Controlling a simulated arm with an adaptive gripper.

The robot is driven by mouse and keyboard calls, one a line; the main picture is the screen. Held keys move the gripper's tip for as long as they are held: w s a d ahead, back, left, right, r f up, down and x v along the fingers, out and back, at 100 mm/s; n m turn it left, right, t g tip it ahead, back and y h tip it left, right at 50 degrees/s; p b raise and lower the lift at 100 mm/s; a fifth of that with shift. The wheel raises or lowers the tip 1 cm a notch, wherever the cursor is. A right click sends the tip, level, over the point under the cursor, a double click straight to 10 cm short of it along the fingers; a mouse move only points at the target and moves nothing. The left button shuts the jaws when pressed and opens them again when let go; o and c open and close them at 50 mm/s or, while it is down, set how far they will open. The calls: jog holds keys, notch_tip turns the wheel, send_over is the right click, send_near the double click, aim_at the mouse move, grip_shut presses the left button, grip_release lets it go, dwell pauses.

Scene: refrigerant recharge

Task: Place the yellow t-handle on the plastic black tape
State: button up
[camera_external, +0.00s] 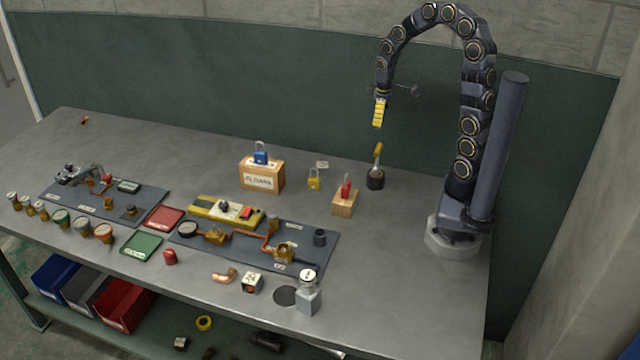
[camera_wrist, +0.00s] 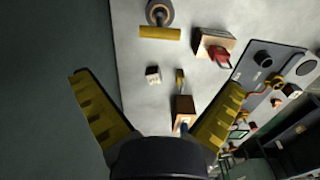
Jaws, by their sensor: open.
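The yellow t-handle (camera_external: 378,151) stands at the back right of the table, its yellow bar on top and its shaft pointing down. Its bar also shows in the wrist view (camera_wrist: 160,33). A dark round piece that looks like the black tape (camera_external: 375,181) is under it. It also shows in the wrist view (camera_wrist: 160,12). The shaft's lower end appears to meet the tape; I cannot tell whether it sits in the hole. My gripper (camera_external: 379,113) is above them, fingers down. In the wrist view my gripper (camera_wrist: 157,80) is wide open and empty, apart from the handle.
A wooden block with a red padlock (camera_external: 346,188) is close to the tape. A yellow padlock (camera_external: 314,180) and a wooden box (camera_external: 262,176) with a blue padlock are to the left. A dark mat (camera_external: 318,262) with fittings lies in front.

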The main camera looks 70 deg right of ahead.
jog(key=s+a+r+g, duration=0.1)
jog(key=s+a+r, duration=0.2)
jog(key=s+a, duration=0.4)
jog(key=s+a+r, duration=0.4)
jog(key=s+a, duration=0.4)
jog(key=a, duration=0.2)
jog(key=shift+s+a+r+g, duration=0.15)
jog(key=shift+s+a+g, duration=0.1)
jog(key=shift+g, duration=0.15)
